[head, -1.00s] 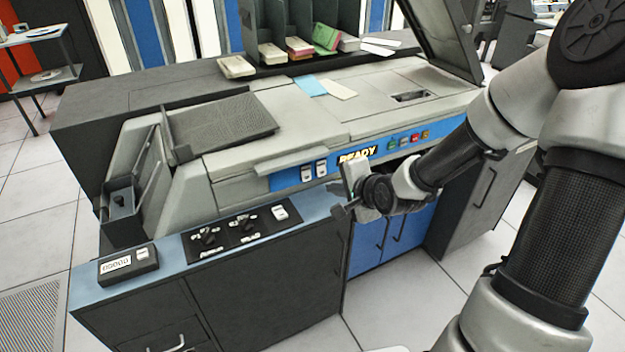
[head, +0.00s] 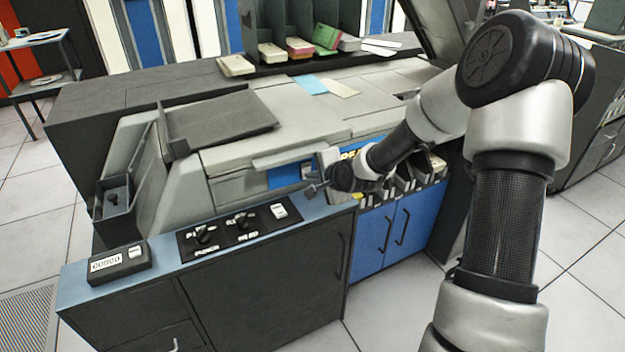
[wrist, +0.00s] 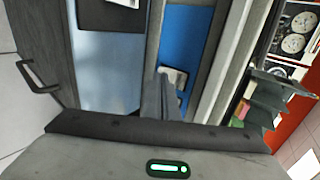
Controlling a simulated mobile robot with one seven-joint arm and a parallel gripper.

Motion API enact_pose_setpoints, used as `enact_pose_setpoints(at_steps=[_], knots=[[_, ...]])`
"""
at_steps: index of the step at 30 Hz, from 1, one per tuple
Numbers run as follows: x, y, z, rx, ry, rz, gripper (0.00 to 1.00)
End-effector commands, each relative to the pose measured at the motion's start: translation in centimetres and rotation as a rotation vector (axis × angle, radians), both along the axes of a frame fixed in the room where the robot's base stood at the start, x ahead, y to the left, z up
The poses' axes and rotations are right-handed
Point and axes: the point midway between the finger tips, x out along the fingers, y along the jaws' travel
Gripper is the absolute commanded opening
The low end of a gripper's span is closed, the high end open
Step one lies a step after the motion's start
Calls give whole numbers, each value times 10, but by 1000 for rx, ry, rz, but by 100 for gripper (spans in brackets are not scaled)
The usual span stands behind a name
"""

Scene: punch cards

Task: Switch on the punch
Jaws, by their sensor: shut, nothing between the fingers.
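The card punch (head: 235,165) is a grey machine with a blue front strip (head: 285,178). A white rocker switch (head: 307,169) on that strip shows beside my gripper (head: 311,189), and my arm hides the strip further right, including most of the lit sign. In the wrist view a pale rocker (wrist: 173,76) lies on the blue strip just ahead of my shut, empty fingers (wrist: 158,100). I cannot tell whether they touch it. A black panel (head: 222,240) on the blue ledge below carries two knobs and a white rocker (head: 279,211).
A counter box (head: 105,263) with a white button sits at the ledge's left end. Card trays (head: 298,48) stand on the machine's back shelf. Blue cabinet doors (head: 385,235) are below my arm. Free floor lies in front and at right.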

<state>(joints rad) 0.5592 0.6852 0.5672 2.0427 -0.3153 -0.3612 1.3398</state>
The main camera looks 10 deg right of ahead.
Motion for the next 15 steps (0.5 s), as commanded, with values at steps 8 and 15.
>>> enact_pose_setpoints(at_steps=[8, 15], knots=[[6, 2, 0, 1, 0, -1, 0], [7, 2, -6, 8, -15, -1, 0]])
